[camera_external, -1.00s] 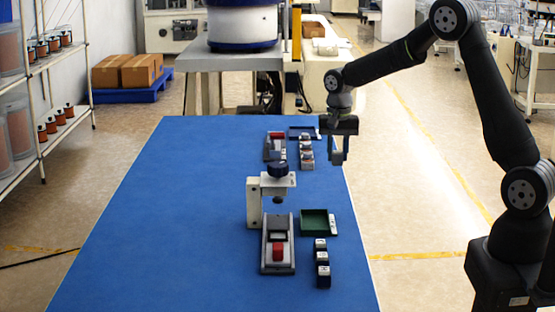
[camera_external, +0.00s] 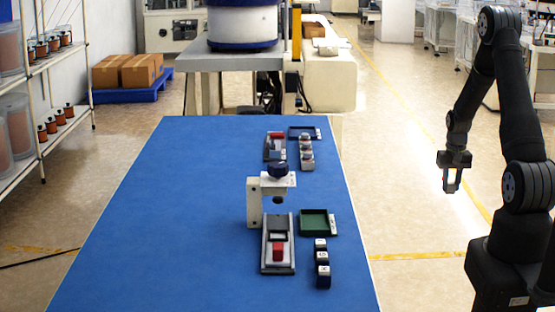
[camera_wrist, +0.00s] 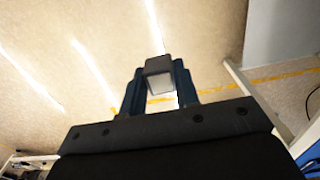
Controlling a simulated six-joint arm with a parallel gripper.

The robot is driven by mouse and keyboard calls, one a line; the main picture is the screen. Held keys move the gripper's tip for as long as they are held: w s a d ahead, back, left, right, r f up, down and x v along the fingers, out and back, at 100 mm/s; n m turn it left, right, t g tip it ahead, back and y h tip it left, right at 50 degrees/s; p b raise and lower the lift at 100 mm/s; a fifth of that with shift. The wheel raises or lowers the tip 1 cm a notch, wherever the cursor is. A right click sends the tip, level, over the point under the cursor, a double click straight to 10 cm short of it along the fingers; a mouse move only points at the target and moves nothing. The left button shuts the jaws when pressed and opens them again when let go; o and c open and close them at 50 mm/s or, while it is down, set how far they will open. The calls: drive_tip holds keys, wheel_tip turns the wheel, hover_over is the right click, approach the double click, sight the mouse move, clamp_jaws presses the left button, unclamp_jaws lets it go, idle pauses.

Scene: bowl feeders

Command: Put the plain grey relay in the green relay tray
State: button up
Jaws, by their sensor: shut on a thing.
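My gripper (camera_external: 452,183) hangs in the air at the right, off the table's side and well away from the green relay tray. In the wrist view its fingers are shut on a small grey block (camera_wrist: 160,80), which has a dark upper part and a pale plain face. I take this block for the plain grey relay; in the outside view it is too small to make out well. The green relay tray (camera_external: 314,222) lies on the blue table, with a white label strip on its right side. Its green floor looks bare.
Several dark blocks with white tops (camera_external: 322,257) stand in a row in front of the tray. A grey fixture with a red block (camera_external: 278,250) lies left of it, near a white press stand (camera_external: 254,202). A blue tray (camera_external: 303,132) and silver-topped parts (camera_external: 306,155) are farther back.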

drive_tip(key=shift+s+d+f, duration=0.15)
drive_tip(key=shift+d, duration=0.35)
drive_tip(key=shift+s+d+f, duration=0.1)
drive_tip(key=shift+d+f, duration=0.05)
drive_tip(key=shift+d, duration=0.35)
